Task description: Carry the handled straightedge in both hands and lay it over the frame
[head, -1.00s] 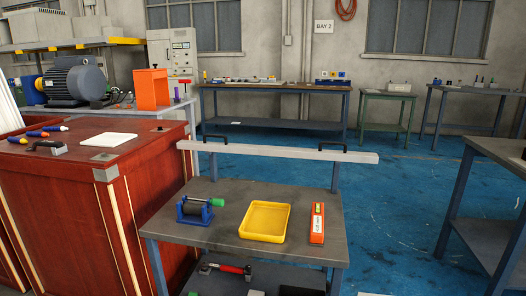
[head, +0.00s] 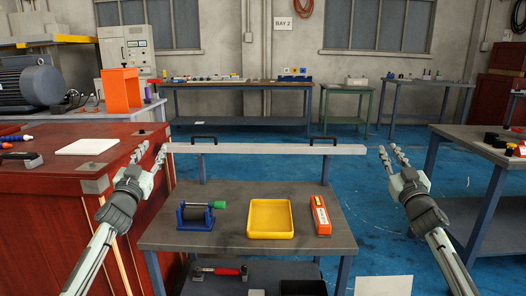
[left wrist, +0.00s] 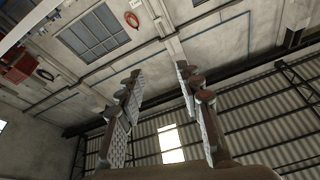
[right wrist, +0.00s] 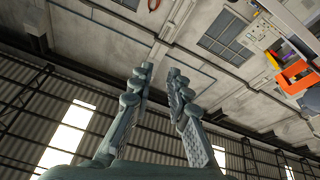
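The straightedge (head: 268,149) is a long pale grey bar with two black handles on top, the left handle (head: 204,138) and the right handle (head: 323,138). It lies level across two blue-grey uprights (head: 325,170) at the back of the middle table. My left gripper (head: 154,153) is open and empty just left of the bar's left end in the head view; its spread fingers show in the left wrist view (left wrist: 158,80). My right gripper (head: 392,155) is open and empty, right of the bar's right end; its fingers show parted in the right wrist view (right wrist: 159,75). I cannot tell which thing is the frame.
The middle table (head: 165,235) holds a blue roller fixture (head: 195,215), a yellow tray (head: 270,234) and an orange level (head: 320,215). A red wooden cabinet (head: 70,215) stands close on the left, a dark table (head: 470,145) on the right. Blue floor lies between.

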